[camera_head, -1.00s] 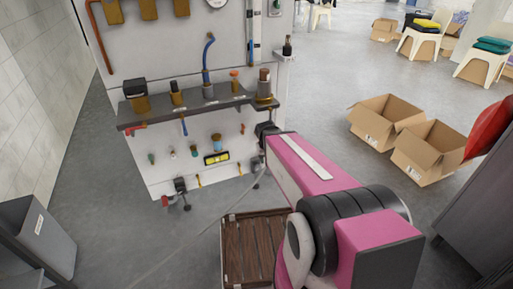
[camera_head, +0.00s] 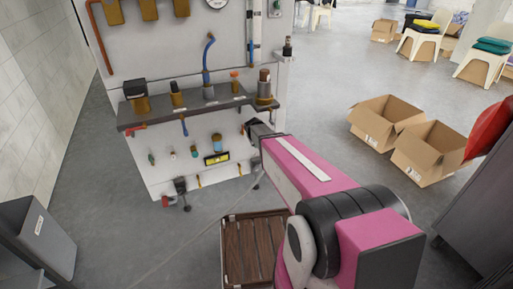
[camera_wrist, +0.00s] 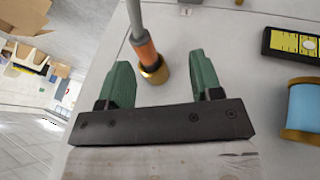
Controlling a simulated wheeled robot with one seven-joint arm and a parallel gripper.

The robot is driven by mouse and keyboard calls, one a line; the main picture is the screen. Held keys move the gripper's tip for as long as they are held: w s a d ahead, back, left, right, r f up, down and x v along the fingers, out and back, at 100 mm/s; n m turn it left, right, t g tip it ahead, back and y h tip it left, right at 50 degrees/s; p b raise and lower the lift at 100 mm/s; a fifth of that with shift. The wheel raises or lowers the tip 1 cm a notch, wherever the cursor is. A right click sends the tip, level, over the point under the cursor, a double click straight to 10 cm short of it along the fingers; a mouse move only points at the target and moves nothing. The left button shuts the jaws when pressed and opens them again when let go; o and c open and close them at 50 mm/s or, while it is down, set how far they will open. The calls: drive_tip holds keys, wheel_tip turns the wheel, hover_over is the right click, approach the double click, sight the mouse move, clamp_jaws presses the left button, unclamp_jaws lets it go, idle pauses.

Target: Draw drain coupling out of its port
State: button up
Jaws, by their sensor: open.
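In the wrist view a fitting with an orange sleeve, a brass collar (camera_wrist: 154,72) and a grey hose or stem stands on the pale panel; it looks like the drain coupling, though no label shows. My gripper (camera_wrist: 160,72) is open, its green fingers either side of the lower part of this fitting, with a gap on each side. Whether the fingers reach its depth I cannot tell. In the head view my gripper (camera_head: 251,131) is at the right side of the lower panel, below the shelf. The port itself is hidden.
A yellow level (camera_wrist: 292,45) and a blue cylinder with brass ends (camera_wrist: 305,105) are to the right in the wrist view. The dark shelf (camera_head: 190,112) overhangs the lower panel. A slatted wooden crate (camera_head: 252,250) stands on the floor below my arm.

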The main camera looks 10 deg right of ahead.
drive_tip(key=w+d+f, duration=0.1)
drive_tip(key=w, duration=0.1)
drive_tip(key=w+d+f, duration=0.2)
drive_tip(key=w, duration=0.1)
drive_tip(key=shift+w+f, duration=0.15)
drive_tip(key=shift+w, duration=0.15)
drive_tip(key=shift+w+d+f, duration=0.15)
drive_tip(key=shift+w+f, duration=0.05)
drive_tip(key=shift+f, duration=0.3)
drive_tip(key=shift+c, duration=0.2)
drive_tip(key=c, duration=1)
drive_tip(key=shift+s, duration=0.1)
drive_tip(key=s+d, duration=0.2)
drive_tip(key=s, duration=0.6)
drive_tip(key=shift+s+d+f, duration=0.15)
drive_tip(key=shift+s+f, duration=0.1)
drive_tip(key=shift+f, duration=0.15)
idle(0.4)
